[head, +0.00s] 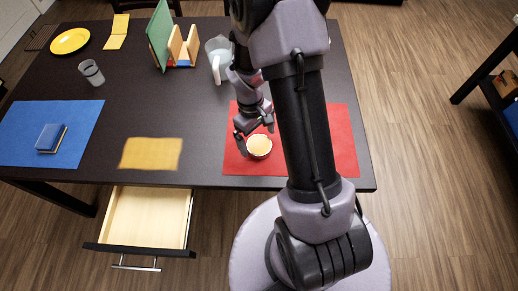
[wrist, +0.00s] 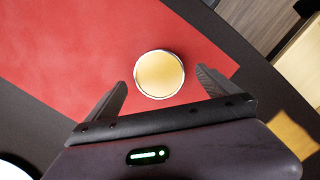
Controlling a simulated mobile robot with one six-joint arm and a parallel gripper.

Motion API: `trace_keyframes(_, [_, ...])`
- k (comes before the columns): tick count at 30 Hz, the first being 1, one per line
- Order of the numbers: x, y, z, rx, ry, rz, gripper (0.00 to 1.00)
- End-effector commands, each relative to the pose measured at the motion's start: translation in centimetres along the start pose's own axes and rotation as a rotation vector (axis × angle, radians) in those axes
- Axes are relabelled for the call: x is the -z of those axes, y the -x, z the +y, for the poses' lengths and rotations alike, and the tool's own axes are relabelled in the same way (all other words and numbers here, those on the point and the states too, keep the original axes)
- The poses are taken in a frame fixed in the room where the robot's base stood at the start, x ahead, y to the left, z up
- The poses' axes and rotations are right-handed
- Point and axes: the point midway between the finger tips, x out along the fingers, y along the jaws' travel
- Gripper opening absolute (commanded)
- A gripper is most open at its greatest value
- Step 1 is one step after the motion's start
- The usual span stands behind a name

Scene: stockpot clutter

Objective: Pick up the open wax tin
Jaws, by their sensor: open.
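The open wax tin (head: 259,146) is a small round tin with pale yellow wax inside and a light rim. It sits on the red mat (head: 343,150) near the front edge of the table. In the wrist view the tin (wrist: 159,74) lies just beyond and between the fingertips. My gripper (head: 254,130) is right by the tin in the head view. In the wrist view my gripper (wrist: 162,78) is open, with one finger on each side and nothing held. I cannot tell the exact height of the fingers over the mat.
A clear pitcher (head: 218,60), a wooden rack (head: 182,48) with a green board, a cup (head: 92,73) and a yellow plate (head: 70,41) stand farther back. A blue mat (head: 84,115) is at left. An open drawer (head: 148,216) juts out below the front edge.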

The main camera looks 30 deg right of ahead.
Motion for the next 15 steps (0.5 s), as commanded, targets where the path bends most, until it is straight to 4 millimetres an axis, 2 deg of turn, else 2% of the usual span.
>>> trace_keyframes(1, [0.1, -1.8, 0.1, 0.002, -0.001, -0.003, 0.99])
trace_keyframes(3, [0.1, -2.9, 0.1, 0.001, 0.000, -0.002, 0.99])
trace_keyframes(9, [0.0, -2.8, 0.1, 0.000, -0.001, 0.000, 0.99])
trace_keyframes(11, [0.0, -2.7, 0.1, 0.000, -0.001, 0.000, 0.89])
trace_keyframes(15, [0.0, -2.7, 0.1, 0.000, -0.001, -0.001, 0.62])
